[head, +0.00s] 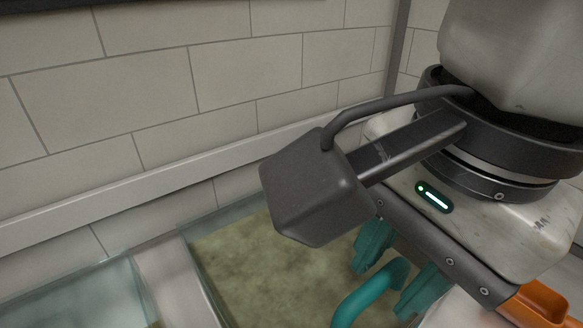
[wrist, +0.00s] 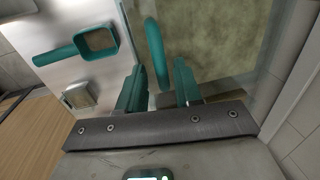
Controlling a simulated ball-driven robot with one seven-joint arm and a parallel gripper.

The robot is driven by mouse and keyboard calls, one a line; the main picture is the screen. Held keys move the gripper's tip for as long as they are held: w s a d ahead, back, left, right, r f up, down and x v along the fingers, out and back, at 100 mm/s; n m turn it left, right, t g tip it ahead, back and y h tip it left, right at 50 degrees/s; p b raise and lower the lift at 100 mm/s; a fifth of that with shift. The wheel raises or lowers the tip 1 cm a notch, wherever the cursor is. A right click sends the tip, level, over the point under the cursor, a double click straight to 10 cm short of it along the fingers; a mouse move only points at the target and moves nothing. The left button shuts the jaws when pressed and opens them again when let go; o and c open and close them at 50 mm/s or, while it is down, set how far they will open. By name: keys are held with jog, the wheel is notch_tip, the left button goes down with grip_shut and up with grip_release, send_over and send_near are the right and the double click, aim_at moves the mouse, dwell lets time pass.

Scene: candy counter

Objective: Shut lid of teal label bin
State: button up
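My gripper (wrist: 160,66) has two teal fingers standing apart, with a curved teal handle (wrist: 154,45) between them in the wrist view. Gaps show beside the handle, so the fingers do not look closed on it. In the head view my gripper (head: 388,264) is at the lower right, and the teal handle (head: 362,296) curves up by its fingers. A clear-sided bin (wrist: 205,45) with mottled olive-green contents lies beyond the fingers. Its lid's angle and the teal label cannot be made out.
A teal scoop-like piece (wrist: 66,54) lies against the pale metal panel (wrist: 75,20) at left, above a small framed plate (wrist: 80,96). Another clear bin (head: 75,290) is at lower left in the head view. A tiled wall (head: 150,80) with a ledge rises behind.

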notch_tip(320, 180, up, 6)
jog(key=p, duration=0.4)
jog(key=shift+s+d+r, duration=0.2)
jog(key=shift+s+d, duration=0.1)
jog(key=shift+s, duration=0.1)
